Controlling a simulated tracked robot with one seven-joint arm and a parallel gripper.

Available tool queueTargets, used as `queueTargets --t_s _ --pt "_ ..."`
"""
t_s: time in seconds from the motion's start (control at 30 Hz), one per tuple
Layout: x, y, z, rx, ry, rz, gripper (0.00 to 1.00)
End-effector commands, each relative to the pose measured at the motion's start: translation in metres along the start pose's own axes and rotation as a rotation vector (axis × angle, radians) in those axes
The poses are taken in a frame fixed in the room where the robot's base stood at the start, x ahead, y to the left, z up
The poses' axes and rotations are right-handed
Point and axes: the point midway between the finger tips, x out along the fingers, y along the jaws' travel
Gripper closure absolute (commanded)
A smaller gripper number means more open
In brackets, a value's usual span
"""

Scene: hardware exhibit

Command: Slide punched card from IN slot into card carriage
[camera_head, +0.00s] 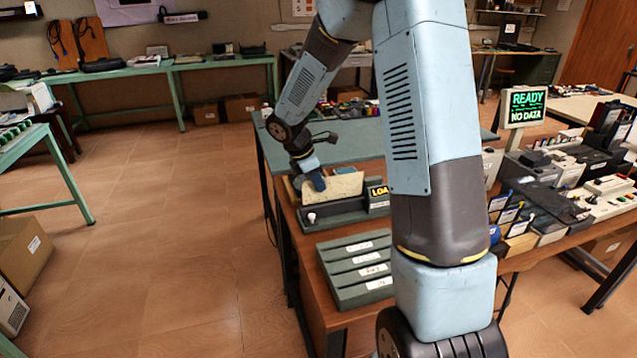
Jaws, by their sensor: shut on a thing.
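My gripper (314,182) is at the end of my arm, above the wooden desk, and is shut on a beige punched card (342,187). The card stands upright at a dark grey-green device (340,217) with a white knob on its left end and a lit sign (378,193) reading "LOA…" on its right. I cannot tell whether the card's lower edge sits in the device or just behind it. A green slotted rack (340,291) with several white labels lies in front. Its labels are too small to read surely, so I cannot pick out the IN slot.
A screen (527,107) at the right reads "READY NO DATA". Devices and small parts crowd the right side of the desk (327,317). My arm hides the middle. Open tiled floor (170,220) lies to the left, with green benches (165,68) behind.

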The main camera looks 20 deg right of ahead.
Motion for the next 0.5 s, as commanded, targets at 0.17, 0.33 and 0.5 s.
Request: queueTargets --t_s 0.17,0.33,0.5 --pt "0.0001 0.0000 0.0000 0.000 0.000 0.000 1.00" --pt "0.0026 0.0000 -0.0011 -0.001 0.000 0.000 1.00" --pt "0.0083 0.0001 -0.0038 -0.002 0.000 0.000 1.00"
